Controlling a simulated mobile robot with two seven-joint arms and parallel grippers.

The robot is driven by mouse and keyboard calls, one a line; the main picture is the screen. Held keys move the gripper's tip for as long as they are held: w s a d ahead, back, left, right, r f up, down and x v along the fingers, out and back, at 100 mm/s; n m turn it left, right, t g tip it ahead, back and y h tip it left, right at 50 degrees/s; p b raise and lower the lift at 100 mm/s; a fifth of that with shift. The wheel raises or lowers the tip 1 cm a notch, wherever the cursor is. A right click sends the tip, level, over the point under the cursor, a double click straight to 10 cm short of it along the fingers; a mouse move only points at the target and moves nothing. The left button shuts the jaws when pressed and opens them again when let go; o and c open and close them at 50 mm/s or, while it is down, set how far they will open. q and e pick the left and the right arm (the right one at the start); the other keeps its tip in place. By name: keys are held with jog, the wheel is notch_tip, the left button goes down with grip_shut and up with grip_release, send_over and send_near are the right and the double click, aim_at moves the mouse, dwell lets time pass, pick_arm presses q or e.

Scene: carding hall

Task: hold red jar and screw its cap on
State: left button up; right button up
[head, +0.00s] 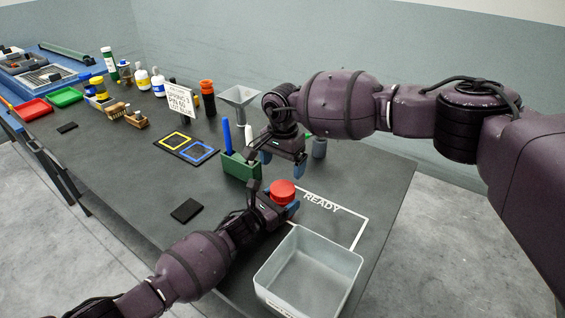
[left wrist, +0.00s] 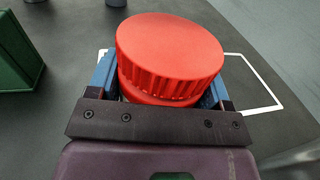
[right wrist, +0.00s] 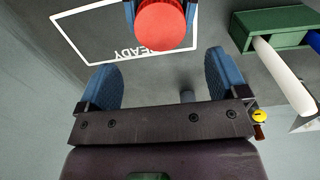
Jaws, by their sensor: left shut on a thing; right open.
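The red jar (left wrist: 150,98) stands between the blue fingers of my left gripper (head: 284,203), which is shut on it. A wide ribbed red cap (left wrist: 170,45) sits on top of the jar; I cannot tell how tightly it is seated. The cap also shows in the head view (head: 283,187) and at the top of the right wrist view (right wrist: 160,25). My right gripper (head: 283,166) is open and empty, apart from the cap and above and behind it. Its two blue fingers are spread in the right wrist view (right wrist: 162,82). The jar's lower part is hidden.
A grey bin (head: 308,275) stands at the table's front, near the white READY outline (head: 345,214). A green holder (head: 240,168) with a blue marker (head: 227,134) stands left of the jar. A funnel (head: 238,96), sign (head: 180,100) and bottles are farther back. A black pad (head: 186,210) lies left.

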aim_at(283, 188)
jog(key=shift+f, duration=4)
jog(key=shift+c, duration=0.3)
jog(key=c, duration=0.9)
jog(key=m, duration=0.6)
jog(key=o, duration=1)
jog(key=shift+o, duration=0.2)
